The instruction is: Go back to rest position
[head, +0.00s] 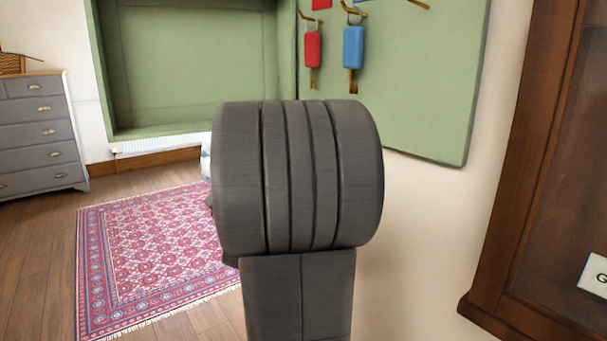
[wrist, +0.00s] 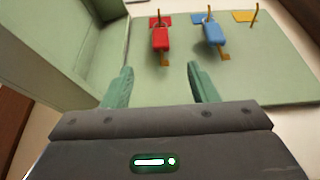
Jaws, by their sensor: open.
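My gripper (wrist: 160,88) shows in the wrist view with its two green fingers spread apart and nothing between them. It faces a green board on the wall (wrist: 270,75), apart from the things hanging there. A red tag (wrist: 160,38) and a blue tag (wrist: 213,33) hang from brass hooks on the board, beyond the fingertips. In the head view, the red tag (head: 312,50) and the blue tag (head: 353,47) hang above my dark arm, which fills the middle and hides the gripper.
A green window recess (head: 190,60) lies left of the board. A grey chest of drawers (head: 40,135) stands at the far left. A patterned red rug (head: 150,250) lies on the wooden floor. A dark wooden cabinet (head: 520,170) stands close on the right.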

